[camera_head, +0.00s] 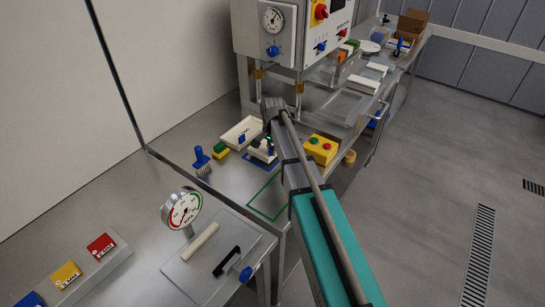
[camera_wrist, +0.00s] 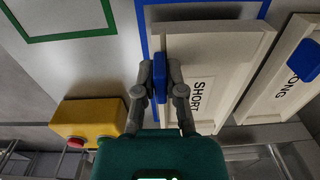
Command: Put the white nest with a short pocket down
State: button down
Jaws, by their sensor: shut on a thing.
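The white nest marked SHORT (camera_wrist: 205,55) fills the middle of the wrist view. My gripper (camera_wrist: 160,82) is shut on its blue handle (camera_wrist: 160,70), one finger on each side. In the head view the white nest (camera_head: 262,153) is beside my arm, at the blue outline (camera_head: 249,162) on the steel table. The blue outline (camera_wrist: 141,20) also shows along the nest's left and upper edge in the wrist view. I cannot tell whether the nest touches the table. My arm hides much of the gripper in the head view.
A second white nest, marked LONG (camera_wrist: 285,75), lies close on the right in the wrist view. A yellow button box (camera_head: 320,149) stands right of my arm. A blue-handled brush (camera_head: 201,160) and a yellow-green block (camera_head: 220,150) are left. A green outline (camera_head: 262,196) is bare inside.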

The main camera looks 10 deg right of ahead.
jog(key=shift+f+b, duration=0.45)
jog(key=shift+f, duration=0.3)
jog(key=shift+f, duration=0.1)
jog(key=c, duration=0.7)
grip_release()
notch_tip(320, 180, up, 12)
jog(key=p, duration=1.2)
jog(key=shift+s, duration=0.1)
jog(key=shift+s+d, duration=0.1)
jog(key=s+d+n, duration=0.1)
jog(key=s+n, duration=0.2)
jog(key=s, duration=0.4)
jog(key=s+d+n, duration=0.1)
jog(key=s+n, duration=0.2)
jog(key=s, duration=0.5)
jog(key=s+d+n, duration=0.1)
jog(key=s+n, duration=0.2)
jog(key=s, duration=0.5)
jog(key=shift+d, duration=0.2)
